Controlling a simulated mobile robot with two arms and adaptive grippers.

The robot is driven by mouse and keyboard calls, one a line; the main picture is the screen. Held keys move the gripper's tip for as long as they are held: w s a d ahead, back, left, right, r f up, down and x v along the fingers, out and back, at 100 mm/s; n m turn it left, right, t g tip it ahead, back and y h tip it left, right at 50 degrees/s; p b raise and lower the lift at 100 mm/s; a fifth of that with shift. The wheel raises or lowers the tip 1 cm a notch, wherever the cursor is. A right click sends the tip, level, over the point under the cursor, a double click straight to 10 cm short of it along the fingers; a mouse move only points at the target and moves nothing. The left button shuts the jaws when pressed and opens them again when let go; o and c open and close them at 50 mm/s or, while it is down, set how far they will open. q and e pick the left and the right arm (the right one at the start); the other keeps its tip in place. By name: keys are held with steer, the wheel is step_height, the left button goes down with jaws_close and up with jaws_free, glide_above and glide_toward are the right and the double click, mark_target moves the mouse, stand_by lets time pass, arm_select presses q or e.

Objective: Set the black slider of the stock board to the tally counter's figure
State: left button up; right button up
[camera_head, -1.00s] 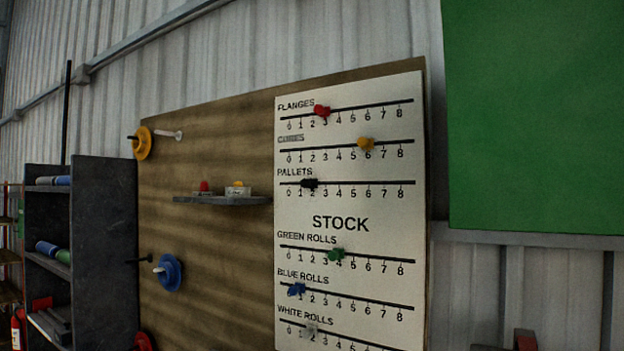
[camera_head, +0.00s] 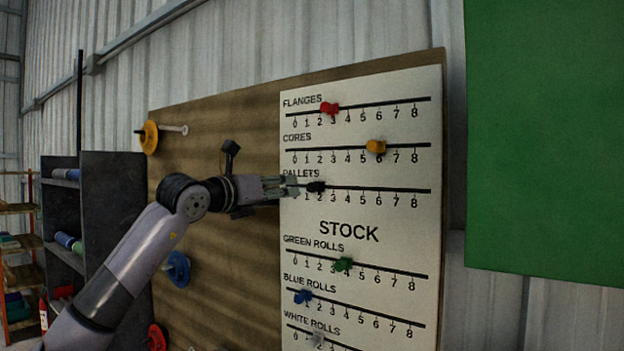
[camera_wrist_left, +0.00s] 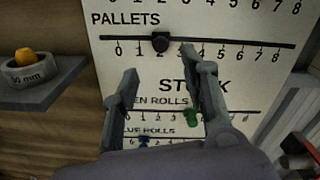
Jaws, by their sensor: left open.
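The stock board (camera_head: 390,225) is a white panel with several numbered slots, 0 to 8. The black slider (camera_head: 317,187) is on the PALLETS row; it also shows in the left wrist view (camera_wrist_left: 160,42), at about the 2 mark. My left gripper (camera_head: 291,186) reaches it from the left. In the left wrist view my left gripper (camera_wrist_left: 160,65) is open and empty, with its fingertips below and to either side of the slider, which appears apart from both. I cannot make out a tally counter or its figure. My right gripper is not in view.
A small grey shelf (camera_wrist_left: 40,95) with a "50 mm" ring juts out left of the board. A green panel (camera_head: 545,140) hangs at right.

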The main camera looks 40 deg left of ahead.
mark_target(309, 187)
arm_select(q)
steer(key=w+p, duration=0.2)
steer(key=w, duration=0.1)
steer(key=w+p, duration=0.2)
steer(key=w, duration=0.2)
steer(key=w+a+p, duration=0.1)
steer(key=w, duration=0.3)
steer(key=shift+w+a+r+p, duration=0.1)
steer(key=shift+w+r+p, duration=0.05)
steer(key=shift+p, duration=0.25)
steer(key=shift+w, duration=0.4)
steer(key=c, duration=0.9)
jaws_close()
